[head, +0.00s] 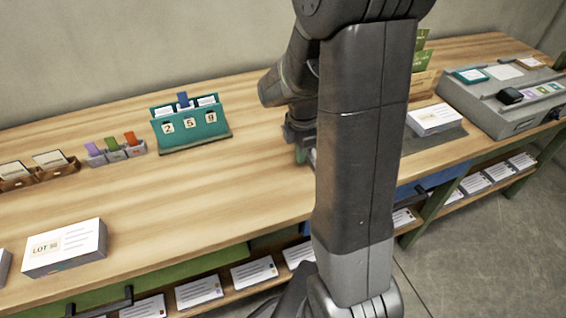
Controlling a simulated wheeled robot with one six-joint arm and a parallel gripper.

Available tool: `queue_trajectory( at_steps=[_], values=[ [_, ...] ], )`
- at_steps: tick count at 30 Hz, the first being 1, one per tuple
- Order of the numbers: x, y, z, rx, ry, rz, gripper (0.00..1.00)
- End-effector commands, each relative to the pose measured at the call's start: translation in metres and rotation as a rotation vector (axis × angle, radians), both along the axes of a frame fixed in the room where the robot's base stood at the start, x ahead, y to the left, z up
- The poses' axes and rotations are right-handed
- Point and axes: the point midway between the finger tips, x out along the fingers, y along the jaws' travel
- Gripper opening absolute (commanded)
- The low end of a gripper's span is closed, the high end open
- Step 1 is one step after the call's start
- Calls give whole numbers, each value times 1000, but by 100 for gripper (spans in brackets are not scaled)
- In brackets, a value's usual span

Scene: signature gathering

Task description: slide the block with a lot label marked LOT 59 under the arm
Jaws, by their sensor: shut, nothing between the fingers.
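A white block (64,249) lies at the front left of the bench. Its label starts with LOT, but the number is too small to read surely. Another white block (437,119) lies on a dark grey mat (450,137) at the right, just past my arm; its label is not readable. A further block (3,266) is cut off at the left edge. My gripper (301,154) is low over the bench mid-length, partly hidden behind my own arm link. It is shut and empty, apart from the visible blocks.
A teal holder (190,134) with number tags 2, 5, 9 stands at the back. Small coloured card bins (116,152) and wooden trays (38,172) are left of it. A grey console (515,105) is at the far right. The bench between holder and left block is clear.

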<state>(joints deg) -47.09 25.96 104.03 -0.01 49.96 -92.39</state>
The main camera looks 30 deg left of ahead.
Motion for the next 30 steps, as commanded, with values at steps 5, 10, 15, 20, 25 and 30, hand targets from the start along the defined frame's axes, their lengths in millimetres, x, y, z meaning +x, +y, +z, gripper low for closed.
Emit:
queue_trajectory(
  at_steps=[5, 10, 15, 20, 25, 30],
  values=[
    [10, -9, 0, -1, 1, -1, 0],
    [12, -10, 0, -1, 1, 0, 0],
    [12, -10, 0, -1, 1, 1, 0],
    [16, -13, 0, -1, 1, -1, 0],
    [37, -31, 1, -1, 1, -6, 0],
    [64, -54, 1, -2, 1, -6, 0]
  ],
)
